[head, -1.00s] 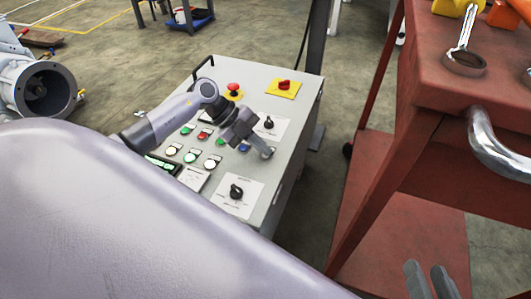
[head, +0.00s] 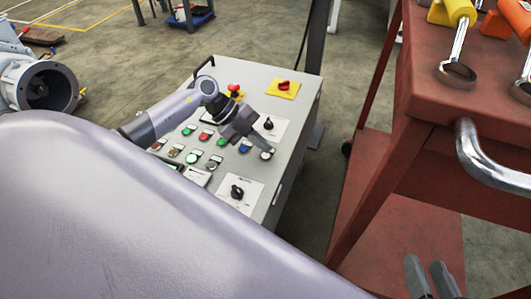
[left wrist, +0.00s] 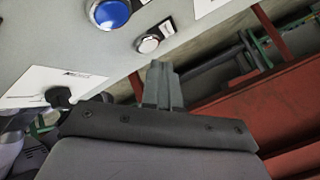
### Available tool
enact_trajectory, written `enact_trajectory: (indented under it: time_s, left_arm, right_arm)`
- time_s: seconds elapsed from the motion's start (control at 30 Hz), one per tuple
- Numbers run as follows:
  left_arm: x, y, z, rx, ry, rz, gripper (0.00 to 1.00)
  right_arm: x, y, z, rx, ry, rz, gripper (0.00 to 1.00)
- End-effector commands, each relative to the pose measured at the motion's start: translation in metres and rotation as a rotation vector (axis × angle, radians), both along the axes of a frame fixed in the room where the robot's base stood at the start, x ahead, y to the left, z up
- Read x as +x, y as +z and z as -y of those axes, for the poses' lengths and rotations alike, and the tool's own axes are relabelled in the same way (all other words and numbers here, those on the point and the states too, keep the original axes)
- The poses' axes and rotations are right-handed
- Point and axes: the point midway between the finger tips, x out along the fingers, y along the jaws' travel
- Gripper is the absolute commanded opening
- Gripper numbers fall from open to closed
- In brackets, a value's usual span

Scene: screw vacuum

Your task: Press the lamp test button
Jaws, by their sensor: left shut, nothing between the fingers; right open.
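A grey control box (head: 285,105) stands on the floor with buttons on its sloped top. My left gripper (head: 262,146) is shut and empty over the right side of the panel. A small white push button (head: 267,155) lies just past its fingertips. In the left wrist view the white button (left wrist: 148,44) is just above the shut fingertips (left wrist: 158,66), with a visible gap in the picture; its small label is unreadable. A blue button (left wrist: 111,12) is to its left. My right gripper (head: 431,272) is open and empty at the bottom right, away from the panel.
Lamps in red, amber and green (head: 192,158) line the panel's lower left. Black rotary knobs (head: 237,192), a red emergency stop (head: 233,88) and a red switch on yellow (head: 284,86) are nearby. A red cart (head: 425,90) with tools stands right.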

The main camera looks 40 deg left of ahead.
Motion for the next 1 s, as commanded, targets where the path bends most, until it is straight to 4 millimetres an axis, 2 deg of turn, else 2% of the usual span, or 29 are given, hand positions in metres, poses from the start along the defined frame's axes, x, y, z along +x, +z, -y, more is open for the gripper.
enact_trajectory:
  time_s: [0.17,0.6,1.0]
  left_arm:
    - [0.0,0.011,0.0,0.0,0.0,0.001,0.0]
    - [0.0,0.05,0.0,0.0,-0.001,0.001,0.0]
    - [0.0,0.05,0.0,0.0,0.0,0.0,0.0]
  right_arm:
    - [0.0,0.011,0.0,0.001,0.0,0.0,0.43]
    - [0.0,0.055,0.0,0.0,0.0,0.0,0.43]
    - [0.0,0.055,0.0,0.0,0.0,0.0,0.43]
